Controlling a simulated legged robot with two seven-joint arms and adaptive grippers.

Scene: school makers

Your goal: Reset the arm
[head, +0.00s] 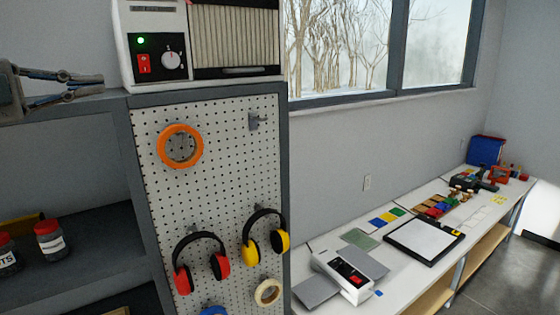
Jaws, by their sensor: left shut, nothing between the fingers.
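My left gripper (98,85) comes in from the left edge of the head view. Its grey fingers point right and are shut with nothing between them. It appears in front of the upper left part of the grey cabinet, with its tips left of the white device (160,57). I cannot tell whether it touches the cabinet top. My right gripper is not in view.
A pegboard (220,200) holds orange tape (180,167), red ear muffs (182,280) and yellow ear muffs (250,252). Jars (50,241) stand on the dark shelf (95,258) at left. A white workbench (310,262) with tools runs along the window wall. Floor shows at far right.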

